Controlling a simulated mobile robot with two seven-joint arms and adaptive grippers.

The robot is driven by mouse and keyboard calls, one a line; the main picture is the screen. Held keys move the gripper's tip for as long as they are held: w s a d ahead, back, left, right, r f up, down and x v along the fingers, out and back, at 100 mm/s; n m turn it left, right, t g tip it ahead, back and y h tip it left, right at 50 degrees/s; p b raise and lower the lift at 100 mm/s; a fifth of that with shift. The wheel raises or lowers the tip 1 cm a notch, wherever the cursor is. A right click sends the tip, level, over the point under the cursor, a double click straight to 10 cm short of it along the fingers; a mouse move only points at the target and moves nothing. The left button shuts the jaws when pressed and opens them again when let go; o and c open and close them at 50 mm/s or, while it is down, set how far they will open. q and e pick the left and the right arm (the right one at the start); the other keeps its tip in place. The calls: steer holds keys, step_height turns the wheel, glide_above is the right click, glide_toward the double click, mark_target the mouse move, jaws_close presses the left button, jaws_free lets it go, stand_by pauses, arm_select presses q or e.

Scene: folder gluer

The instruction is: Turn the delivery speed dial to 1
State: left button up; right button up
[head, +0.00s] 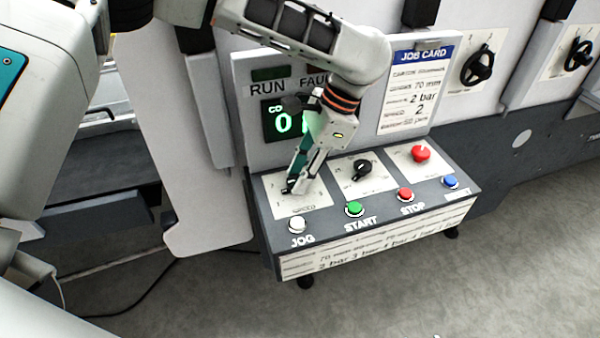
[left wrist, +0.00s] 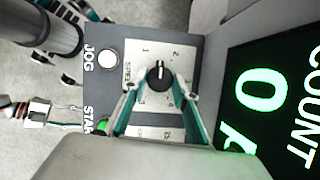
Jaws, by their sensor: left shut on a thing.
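The delivery speed dial (left wrist: 160,76) is a black knob on a white plate marked with numbers in the left wrist view. Its white mark points up in that view, between the 1 at upper left and the 2 at upper right. My left gripper (left wrist: 160,90) has one teal finger on each side of the knob and is shut on it. In the head view the left gripper (head: 290,184) reaches down to the dial at the panel's left and largely hides it. What looks like my right gripper (left wrist: 60,114) is small at the left wrist view's left edge; its jaws are unclear.
A second black knob (head: 362,169) and a red emergency button (head: 420,153) stand right of the dial. White JOG (head: 297,224), green START (head: 354,208), red STOP (head: 405,194) and a blue button (head: 451,181) line the front. A display (head: 283,122) and job card (head: 414,88) stand behind.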

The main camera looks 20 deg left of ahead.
arm_select(q)
steer(key=shift+n+g, duration=0.4)
steer(key=shift+n, duration=0.8)
steer(key=shift+h, duration=0.3)
steer(key=o, duration=1.1)
steer(key=v, duration=0.5)
steer(key=shift+w+d+r, duration=0.15)
steer(key=shift+d+r, duration=0.05)
steer(key=shift+r, duration=0.05)
steer(key=shift+v, duration=0.9)
steer(key=shift+a, duration=0.1)
